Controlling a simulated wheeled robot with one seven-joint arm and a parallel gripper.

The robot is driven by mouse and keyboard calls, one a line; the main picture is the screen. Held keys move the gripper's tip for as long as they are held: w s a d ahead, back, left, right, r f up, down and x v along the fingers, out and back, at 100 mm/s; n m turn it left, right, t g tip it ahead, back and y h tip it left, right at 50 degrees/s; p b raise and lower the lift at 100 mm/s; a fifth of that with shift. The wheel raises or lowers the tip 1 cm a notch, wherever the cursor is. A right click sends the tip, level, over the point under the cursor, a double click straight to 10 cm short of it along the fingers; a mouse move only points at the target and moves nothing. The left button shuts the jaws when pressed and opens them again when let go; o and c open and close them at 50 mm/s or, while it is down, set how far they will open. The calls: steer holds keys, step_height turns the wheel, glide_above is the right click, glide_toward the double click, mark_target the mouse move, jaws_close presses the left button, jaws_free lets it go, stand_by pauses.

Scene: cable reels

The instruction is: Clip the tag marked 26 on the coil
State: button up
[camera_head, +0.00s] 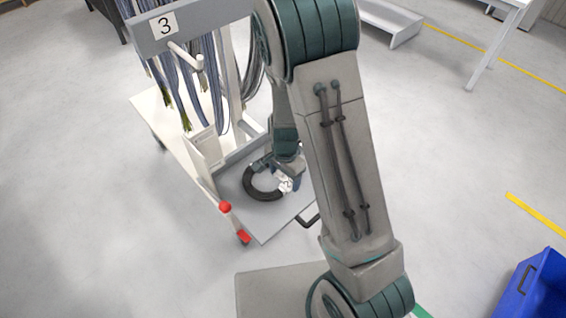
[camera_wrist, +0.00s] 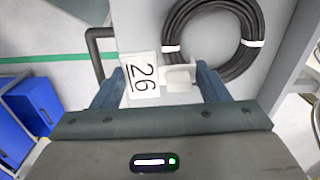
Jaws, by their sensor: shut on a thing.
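The white tag marked 26 (camera_wrist: 141,77) is in my gripper (camera_wrist: 163,85) in the wrist view, its number turned sideways. A small white clip part (camera_wrist: 180,76) joins it between the two blue-grey fingers, which are shut on it. The black coil (camera_wrist: 212,62) lies on the grey tray just beyond the fingertips, with white bands around it. In the head view the coil (camera_head: 256,193) lies on the cart's tray, and my gripper (camera_head: 288,181) is over its right side. The tag (camera_head: 286,184) shows small there. Whether the clip touches the coil I cannot tell.
The cart's grey tray (camera_head: 262,222) has a black handle (camera_head: 308,216) and a red knob (camera_head: 225,207). A rack marked 3 (camera_head: 165,25) with hanging cables (camera_head: 205,85) stands behind. A blue bin (camera_head: 540,290) is at lower right. Open floor lies around.

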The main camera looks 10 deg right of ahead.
steer(key=shift+d+f+b, duration=0.15)
steer(key=shift+f+b, duration=0.8)
steer(key=shift+f, duration=0.25)
steer(key=shift+f+b, duration=0.8)
steer(key=shift+f, duration=0.25)
steer(key=shift+s+f+b, duration=0.1)
steer(key=shift+f+b, duration=1.15)
steer(key=shift+f, duration=0.15)
steer(key=shift+s+f, duration=0.1)
steer(key=shift+f, duration=0.15)
steer(key=shift+c, duration=0.3)
stand_by(0.4)
steer(key=o, duration=1.1)
steer(key=shift+c, duration=0.2)
steer(key=shift+o, duration=0.4)
steer(key=shift+o, duration=0.3)
steer(key=shift+r, duration=0.1)
